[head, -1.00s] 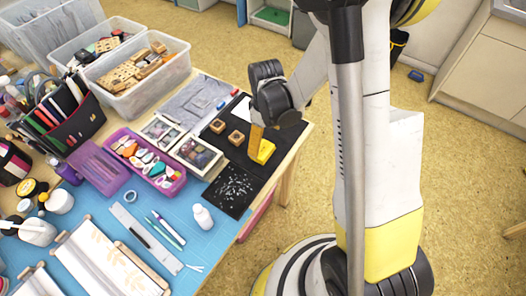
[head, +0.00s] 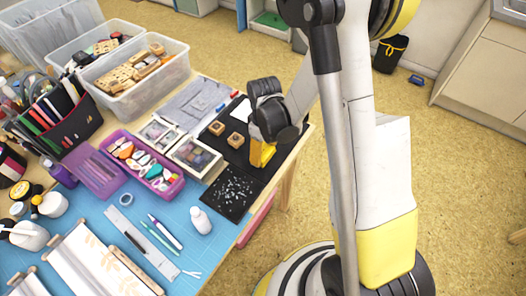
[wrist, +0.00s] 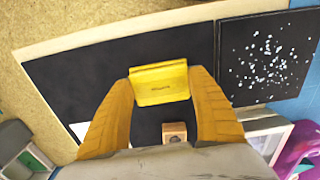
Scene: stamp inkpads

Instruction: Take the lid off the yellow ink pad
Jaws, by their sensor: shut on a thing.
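The yellow ink pad (wrist: 160,84) lies on a black mat (wrist: 70,85) near the table's edge. In the wrist view its yellow lid faces up with small dark print on it. My gripper (wrist: 160,88) has its two yellow fingers on either side of the pad, shut on it. In the head view the pad (head: 263,154) shows only in part below my gripper (head: 258,150), which hides its upper part. I cannot tell whether the fingers hold the lid alone or the whole pad.
Wooden stamps (head: 237,140) stand on the mat just left of my gripper. A speckled black sheet (head: 232,190) lies in front. Boxes of ink pads (head: 195,156) and a purple tray (head: 150,165) are to the left. Open floor (head: 300,200) is to the right.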

